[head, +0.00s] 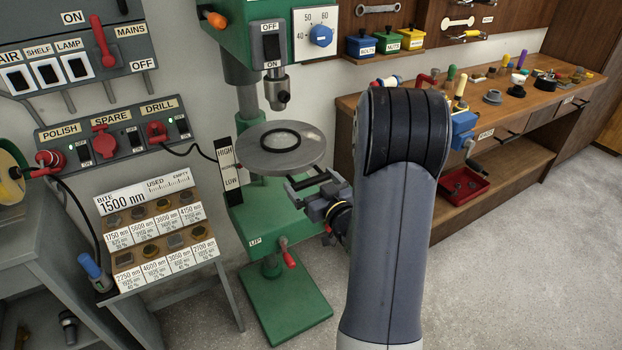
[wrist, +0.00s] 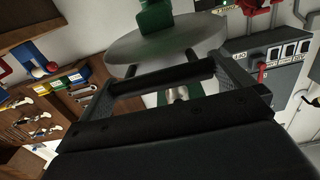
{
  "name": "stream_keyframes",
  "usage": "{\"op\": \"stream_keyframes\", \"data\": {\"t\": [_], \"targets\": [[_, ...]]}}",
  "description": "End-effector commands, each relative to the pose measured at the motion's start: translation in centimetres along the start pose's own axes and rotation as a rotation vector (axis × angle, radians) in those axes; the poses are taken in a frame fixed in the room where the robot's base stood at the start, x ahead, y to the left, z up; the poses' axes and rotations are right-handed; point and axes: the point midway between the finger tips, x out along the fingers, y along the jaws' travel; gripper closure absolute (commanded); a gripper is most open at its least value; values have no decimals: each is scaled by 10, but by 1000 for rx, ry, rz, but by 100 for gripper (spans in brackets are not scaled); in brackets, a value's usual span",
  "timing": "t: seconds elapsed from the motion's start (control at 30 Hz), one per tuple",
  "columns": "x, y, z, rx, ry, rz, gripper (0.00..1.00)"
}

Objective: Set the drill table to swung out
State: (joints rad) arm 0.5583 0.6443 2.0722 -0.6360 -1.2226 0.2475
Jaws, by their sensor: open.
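The drill table (head: 262,155) is a round grey disc with a dark-ringed centre, on the green drill press (head: 243,215). In the head view it sits below the drill chuck (head: 277,92). My gripper (head: 292,186) is open and empty near the table's front right edge, slightly lower than its top in the picture. In the wrist view the disc (wrist: 140,47) fills the upper middle, just beyond my fingertips (wrist: 160,63). I cannot tell whether a finger touches it. My forearm hides part of the area right of the press.
A red-tipped UP lever (head: 289,257) is low on the press. A bit stand (head: 160,235) and a switch panel (head: 115,135) are to the left. A wooden workbench (head: 515,125) with tools stands at the right. The floor (head: 500,270) in front is clear.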

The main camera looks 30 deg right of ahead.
Motion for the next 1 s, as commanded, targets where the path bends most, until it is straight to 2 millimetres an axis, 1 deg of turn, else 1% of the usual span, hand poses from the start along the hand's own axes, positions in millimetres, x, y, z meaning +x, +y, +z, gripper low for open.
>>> {"op": "stream_keyframes", "data": {"t": [0.1,0.37,0.93,1.0], "targets": [[6,-1,0,0,-2,-1,0],[7,0,1,0,-1,0,0],[6,0,0,1,-1,0,46],[6,0,0,1,-1,-1,46]]}}
